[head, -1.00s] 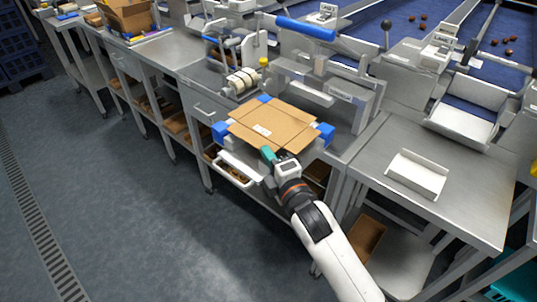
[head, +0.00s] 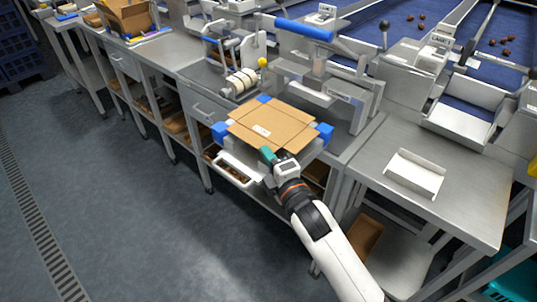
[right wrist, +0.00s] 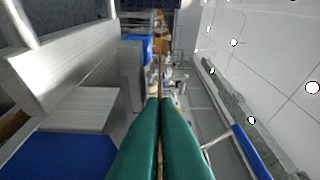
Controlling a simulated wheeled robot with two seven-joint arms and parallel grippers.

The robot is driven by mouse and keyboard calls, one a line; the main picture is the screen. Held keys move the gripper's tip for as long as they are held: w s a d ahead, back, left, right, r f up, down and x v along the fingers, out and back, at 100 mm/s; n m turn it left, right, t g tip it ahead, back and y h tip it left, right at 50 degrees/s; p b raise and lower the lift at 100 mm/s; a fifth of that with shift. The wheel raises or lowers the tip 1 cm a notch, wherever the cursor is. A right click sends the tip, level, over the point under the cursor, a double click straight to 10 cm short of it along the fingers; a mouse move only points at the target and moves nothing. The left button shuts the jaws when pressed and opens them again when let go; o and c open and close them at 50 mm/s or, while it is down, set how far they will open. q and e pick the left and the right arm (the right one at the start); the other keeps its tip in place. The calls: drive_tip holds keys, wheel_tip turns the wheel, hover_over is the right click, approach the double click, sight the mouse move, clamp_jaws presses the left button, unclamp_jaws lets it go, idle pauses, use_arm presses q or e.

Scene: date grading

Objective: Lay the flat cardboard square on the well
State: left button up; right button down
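The flat cardboard square (head: 272,122) is brown, with slits at its corners and a small white label near its front edge. It lies over the well between blue corner blocks (head: 220,132); another block (head: 325,133) is at its right. The well's opening is hidden under the cardboard. I cannot tell whether the sheet rests on the blocks or is held just above them. My right gripper (head: 267,155) is at the sheet's front edge. In the right wrist view its green fingers (right wrist: 160,135) are closed together with a thin brown edge between them. My left gripper is out of view.
A press frame with a blue bar handle (head: 303,28) stands behind the well. A roll holder (head: 240,82) is at its left. A white tray (head: 415,175) lies on the steel table at right. An open cardboard box (head: 130,18) stands far left.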

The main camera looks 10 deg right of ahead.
drive_tip(key=shift+f, duration=0.3)
